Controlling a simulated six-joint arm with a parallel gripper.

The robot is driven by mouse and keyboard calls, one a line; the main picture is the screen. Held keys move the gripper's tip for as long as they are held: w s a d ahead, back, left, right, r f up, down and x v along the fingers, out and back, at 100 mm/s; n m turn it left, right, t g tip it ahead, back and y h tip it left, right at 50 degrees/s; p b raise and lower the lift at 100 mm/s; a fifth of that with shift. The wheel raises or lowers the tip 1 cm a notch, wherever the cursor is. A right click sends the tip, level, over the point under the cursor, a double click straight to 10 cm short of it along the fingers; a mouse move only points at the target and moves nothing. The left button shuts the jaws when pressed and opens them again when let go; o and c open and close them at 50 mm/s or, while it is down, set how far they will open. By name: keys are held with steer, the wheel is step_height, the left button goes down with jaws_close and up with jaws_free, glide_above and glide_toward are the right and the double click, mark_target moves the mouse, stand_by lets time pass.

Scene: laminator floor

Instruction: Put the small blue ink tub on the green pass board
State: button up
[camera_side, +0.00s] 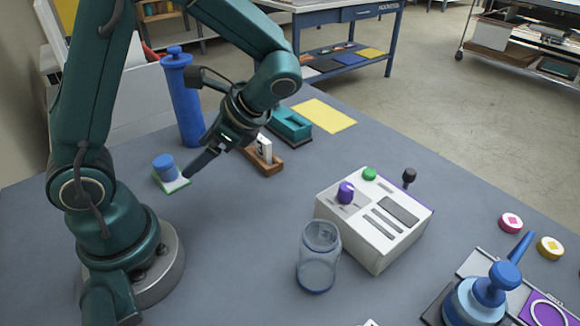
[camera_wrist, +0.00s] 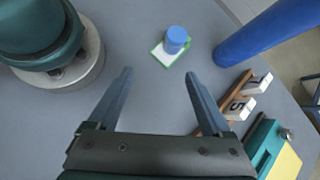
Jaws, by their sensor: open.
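The small blue ink tub (camera_side: 164,166) stands upright on the small green-edged pass board (camera_side: 178,185), which has a white top. In the wrist view the blue tub (camera_wrist: 176,37) sits on the right part of the pass board (camera_wrist: 160,53). My gripper (camera_side: 188,177) is open and empty. In the wrist view its two fingers (camera_wrist: 158,75) are spread apart, with the tub and board beyond the tips and nothing between them. In the side view the fingertips are close beside the board's right edge; I cannot tell whether they touch it.
A tall blue cylinder (camera_side: 184,105) stands behind the board. A wooden holder with white blocks (camera_side: 264,150), a teal stapler-like tool (camera_side: 290,126) and a yellow sheet (camera_side: 324,116) lie to the right. A glass jar (camera_side: 318,262) and a control box (camera_side: 372,225) stand in front. Bare table surrounds the board's front.

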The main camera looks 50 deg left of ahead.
steer(key=d+r+n+t+h, duration=0.6)
steer(key=d+n+t+h, duration=0.1)
steer(key=d+t, duration=0.3)
steer(key=shift+s+d+r+n, duration=0.15)
steer(key=shift+s+d+n, duration=0.2)
steer(key=shift+n, duration=0.55)
